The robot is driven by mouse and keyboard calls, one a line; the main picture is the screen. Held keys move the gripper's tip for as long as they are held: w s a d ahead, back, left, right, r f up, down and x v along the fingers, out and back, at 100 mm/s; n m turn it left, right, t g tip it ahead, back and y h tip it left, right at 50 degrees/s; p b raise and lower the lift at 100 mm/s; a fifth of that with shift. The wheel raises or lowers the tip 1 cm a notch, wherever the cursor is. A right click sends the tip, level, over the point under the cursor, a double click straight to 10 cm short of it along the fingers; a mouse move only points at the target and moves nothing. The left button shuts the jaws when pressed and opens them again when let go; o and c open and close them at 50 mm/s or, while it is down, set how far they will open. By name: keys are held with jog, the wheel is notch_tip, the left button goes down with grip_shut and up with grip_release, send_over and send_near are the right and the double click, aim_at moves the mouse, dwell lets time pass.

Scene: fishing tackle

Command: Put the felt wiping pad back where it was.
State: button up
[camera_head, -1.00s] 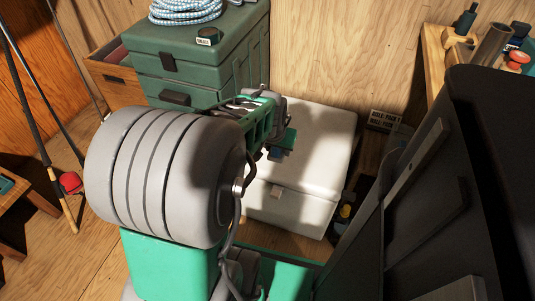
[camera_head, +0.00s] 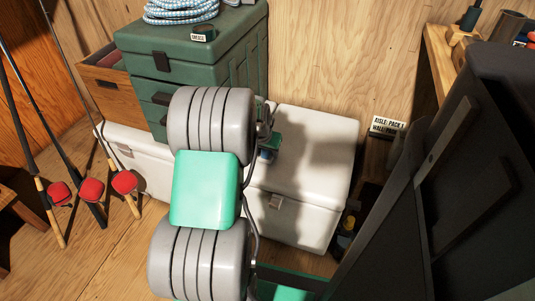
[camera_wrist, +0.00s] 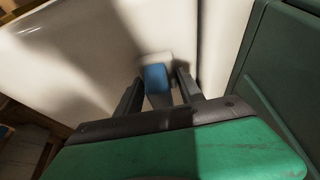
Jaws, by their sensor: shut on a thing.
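A small blue pad-like piece with a pale rim, which I take to be the felt wiping pad (camera_wrist: 156,76), sits between the two dark fingers of my gripper (camera_wrist: 158,88) in the wrist view. My gripper is shut on it, over the white cooler box (camera_wrist: 70,45). I cannot tell whether the pad touches the lid. In the head view, the white cooler box (camera_head: 310,150) stands at the middle, and my gripper (camera_head: 268,152) is partly hidden behind my arm, with a bit of blue at its end.
Green stacked cases (camera_head: 215,60) with coiled rope (camera_head: 182,10) on top stand beside the lid, and show at right in the wrist view (camera_wrist: 285,75). Rods with red reels (camera_head: 92,190) lean at left. A labelled sign (camera_head: 387,126) and a wooden shelf (camera_head: 440,50) are at right.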

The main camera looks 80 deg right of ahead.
jog(key=shift+f, duration=0.1)
jog(key=shift+f, duration=0.15)
jog(key=o, duration=1.2)
